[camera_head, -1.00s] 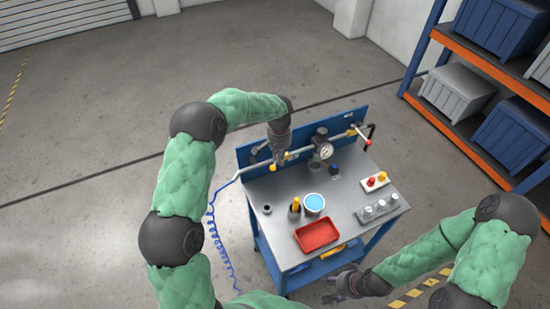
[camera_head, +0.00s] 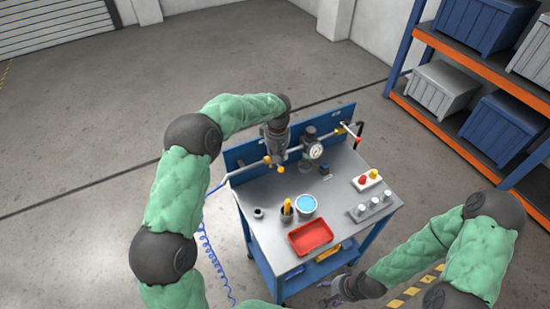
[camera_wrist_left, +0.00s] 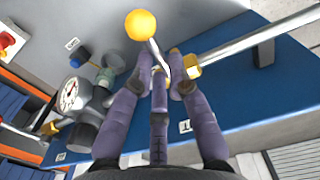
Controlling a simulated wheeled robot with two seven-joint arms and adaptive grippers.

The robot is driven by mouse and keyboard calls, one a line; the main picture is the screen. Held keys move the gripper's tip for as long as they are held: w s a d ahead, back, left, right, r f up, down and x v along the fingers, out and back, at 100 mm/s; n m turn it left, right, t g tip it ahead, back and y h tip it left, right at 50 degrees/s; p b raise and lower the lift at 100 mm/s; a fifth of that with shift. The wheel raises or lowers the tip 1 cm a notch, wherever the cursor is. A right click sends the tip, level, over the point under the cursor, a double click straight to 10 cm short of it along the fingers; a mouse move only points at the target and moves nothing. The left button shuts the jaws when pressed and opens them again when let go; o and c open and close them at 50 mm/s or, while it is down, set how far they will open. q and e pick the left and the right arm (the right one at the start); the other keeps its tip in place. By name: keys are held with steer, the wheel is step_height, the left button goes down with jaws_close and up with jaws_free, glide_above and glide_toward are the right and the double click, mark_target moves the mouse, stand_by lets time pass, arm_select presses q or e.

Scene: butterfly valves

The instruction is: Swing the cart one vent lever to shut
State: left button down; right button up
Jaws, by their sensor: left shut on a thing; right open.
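The vent lever has a yellow ball knob (camera_wrist_left: 144,25) and sits on a brass valve body (camera_wrist_left: 190,68) in the pipe, above a label that appears to read 1. In the head view the knob (camera_head: 280,169) shows just below my left gripper (camera_head: 275,152). In the wrist view the left gripper's fingers (camera_wrist_left: 160,80) are closed around the lever's stem, below the knob. The lever sticks out across the pipe at an angle; its exact turn is hard to judge. My right gripper (camera_head: 337,290) is open and empty, low beside the cart's front edge.
The cart top (camera_head: 270,235) holds a red tray (camera_head: 310,237), a blue-topped can (camera_head: 306,205) and a button box (camera_head: 368,179). A gauge (camera_head: 315,151) and a second, red-tipped lever (camera_head: 357,139) are right along the pipe. Shelving (camera_head: 440,115) stands at right.

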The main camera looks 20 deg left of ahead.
arm_select(q)
steer(key=shift+w+n, duration=0.15)
steer(key=shift+n, duration=0.25)
steer(key=c, duration=1.2)
jaws_free()
steer(key=shift+r, duration=0.15)
step_height(320, 180, up, 12)
